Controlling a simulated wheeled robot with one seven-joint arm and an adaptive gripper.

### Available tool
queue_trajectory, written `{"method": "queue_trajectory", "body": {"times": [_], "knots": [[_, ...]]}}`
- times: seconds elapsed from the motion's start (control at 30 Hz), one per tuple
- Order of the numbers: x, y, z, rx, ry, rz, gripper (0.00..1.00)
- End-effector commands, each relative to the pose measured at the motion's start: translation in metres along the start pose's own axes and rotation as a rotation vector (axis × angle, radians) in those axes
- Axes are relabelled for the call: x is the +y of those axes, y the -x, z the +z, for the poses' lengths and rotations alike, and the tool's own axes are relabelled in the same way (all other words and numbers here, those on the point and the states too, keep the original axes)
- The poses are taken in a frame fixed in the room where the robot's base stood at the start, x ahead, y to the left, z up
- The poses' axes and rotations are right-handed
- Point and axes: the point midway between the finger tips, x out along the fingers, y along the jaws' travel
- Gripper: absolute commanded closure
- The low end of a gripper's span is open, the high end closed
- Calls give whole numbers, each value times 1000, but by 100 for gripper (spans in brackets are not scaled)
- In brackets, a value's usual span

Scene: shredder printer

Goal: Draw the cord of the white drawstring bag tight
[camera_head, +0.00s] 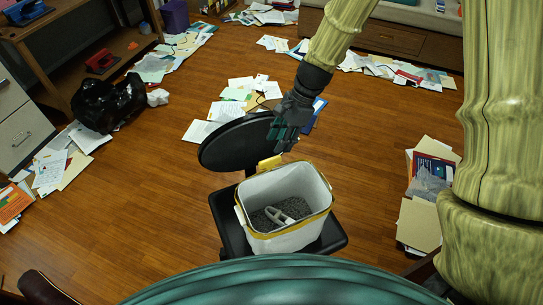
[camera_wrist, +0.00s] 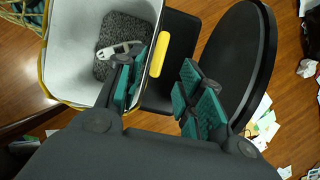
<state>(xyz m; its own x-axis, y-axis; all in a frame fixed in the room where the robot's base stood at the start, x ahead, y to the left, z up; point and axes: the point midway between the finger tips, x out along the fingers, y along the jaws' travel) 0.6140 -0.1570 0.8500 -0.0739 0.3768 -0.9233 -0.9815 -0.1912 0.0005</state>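The white drawstring bag (camera_head: 296,239) stands open-topped on a black base in the head view, with a yellow band around its rim. A yellow tab (camera_head: 269,163) sticks up at the bag's far edge. The wrist view shows the tab (camera_wrist: 158,55) beside the bag's grey-white inner wall (camera_wrist: 68,32). Dark grey shredded-looking matter and a pale object lie inside the bag. My gripper (camera_head: 281,138) is just beyond and above the tab. I cannot tell if a finger touches the bag.
A round black lid (camera_head: 232,143) stands tilted behind the bag, close to my gripper. The black base (camera_head: 334,236) extends around the bag. Papers (camera_head: 425,185) lie at the right, and a black sack (camera_head: 108,103) at the left. The wooden floor left of the bag is clear.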

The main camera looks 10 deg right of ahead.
Motion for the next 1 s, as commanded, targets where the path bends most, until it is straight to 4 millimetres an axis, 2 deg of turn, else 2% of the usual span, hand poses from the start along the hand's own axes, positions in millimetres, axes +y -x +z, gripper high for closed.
{"method": "queue_trajectory", "body": {"times": [0.3,0.5,0.7,1.0], "knots": [[0,-45,0,0,0,1,62],[0,-65,0,0,0,1,62],[0,-75,0,1,0,0,62],[0,-76,0,1,0,-1,62]]}}
